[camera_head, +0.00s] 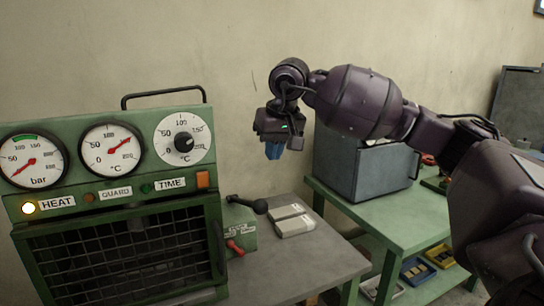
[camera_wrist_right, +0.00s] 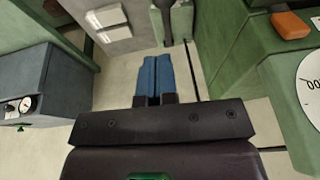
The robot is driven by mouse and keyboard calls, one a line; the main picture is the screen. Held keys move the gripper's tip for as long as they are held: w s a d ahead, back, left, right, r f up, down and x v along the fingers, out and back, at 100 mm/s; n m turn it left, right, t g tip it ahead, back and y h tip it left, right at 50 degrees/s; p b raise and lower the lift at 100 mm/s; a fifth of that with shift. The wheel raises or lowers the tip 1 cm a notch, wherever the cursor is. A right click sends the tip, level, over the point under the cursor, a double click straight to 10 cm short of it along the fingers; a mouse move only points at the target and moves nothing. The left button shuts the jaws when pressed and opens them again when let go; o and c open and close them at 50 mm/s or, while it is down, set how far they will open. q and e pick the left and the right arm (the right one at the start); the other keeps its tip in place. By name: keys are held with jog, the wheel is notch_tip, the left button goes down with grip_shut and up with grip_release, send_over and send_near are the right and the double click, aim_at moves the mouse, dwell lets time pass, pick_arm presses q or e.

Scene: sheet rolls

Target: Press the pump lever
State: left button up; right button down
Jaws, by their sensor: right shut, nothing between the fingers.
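The green pump unit (camera_head: 240,230) stands at the right side of the press on the grey table. A black lever with a round knob (camera_head: 260,206) sticks out to the right from its top, and a small red handle (camera_head: 235,247) is on its front. I cannot read its label well. In the right wrist view the black lever (camera_wrist_right: 166,20) lies beyond my fingertips. My right gripper (camera_head: 274,150) hangs above the lever, apart from it, with its blue fingers pointing down. The fingers are shut and empty, and they also show in the wrist view (camera_wrist_right: 153,72). My left gripper is out of view.
The green press (camera_head: 110,120) with gauges and a mesh guard (camera_head: 120,255) fills the left. Two pale blocks (camera_head: 292,221) lie on the grey table (camera_head: 275,270) right of the lever. A grey box (camera_head: 365,165) stands on a green bench (camera_head: 425,205) to the right.

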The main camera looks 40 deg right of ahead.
aim_at(264, 201)
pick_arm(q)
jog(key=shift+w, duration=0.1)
pick_arm(e)
jog(key=x, duration=1)
jog(key=shift+s+a+f, duration=0.1)
jog(key=shift+s+a, duration=0.1)
jog(key=shift+s, duration=0.05)
jog(key=shift+a+f, duration=0.15)
jog(key=shift+f, duration=0.65)
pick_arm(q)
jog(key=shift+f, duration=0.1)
pick_arm(e)
jog(key=shift+w+f, duration=0.1)
